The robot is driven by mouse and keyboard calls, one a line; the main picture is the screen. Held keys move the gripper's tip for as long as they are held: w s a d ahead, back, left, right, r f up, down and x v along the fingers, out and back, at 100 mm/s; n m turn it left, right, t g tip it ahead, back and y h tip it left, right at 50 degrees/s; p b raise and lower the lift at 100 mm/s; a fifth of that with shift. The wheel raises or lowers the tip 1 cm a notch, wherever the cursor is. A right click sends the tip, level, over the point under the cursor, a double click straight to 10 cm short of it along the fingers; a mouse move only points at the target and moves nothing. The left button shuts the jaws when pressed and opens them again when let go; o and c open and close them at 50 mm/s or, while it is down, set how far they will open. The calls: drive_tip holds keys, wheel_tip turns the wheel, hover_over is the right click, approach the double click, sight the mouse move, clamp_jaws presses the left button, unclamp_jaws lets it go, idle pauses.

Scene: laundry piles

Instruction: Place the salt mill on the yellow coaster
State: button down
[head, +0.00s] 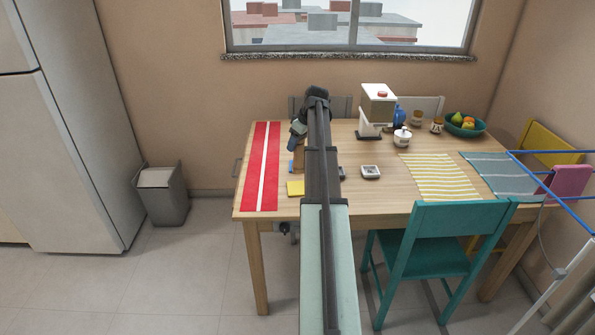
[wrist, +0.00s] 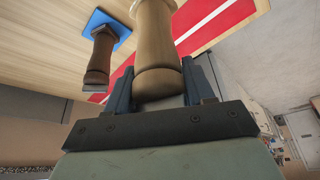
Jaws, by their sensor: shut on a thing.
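My gripper (wrist: 158,92) is shut on a light-brown wooden mill (wrist: 156,50), whose rounded end shows between the fingers in the wrist view. No label shows whether it is salt or pepper. A darker brown mill (wrist: 101,55) stands on a blue coaster (wrist: 122,28) beside it, apart from the held one. In the head view my gripper (head: 294,143) is over the table's left part, largely hidden by my arm. The yellow coaster (head: 295,188) lies in front of it, bare where visible, its right edge close to my arm.
A red runner with a white stripe (head: 250,180) lies left on the wooden table (head: 390,200). A coffee machine (head: 379,105), white pot (head: 402,138), small jars (head: 437,125) and fruit bowl (head: 467,128) stand at the back. A small grey device (head: 371,172) lies right of my arm.

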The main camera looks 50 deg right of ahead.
sight(297, 160)
drive_tip(key=shift+f, duration=4.25)
drive_tip(key=shift+c, duration=2.1)
unclamp_jaws()
drive_tip(key=v, duration=1.2)
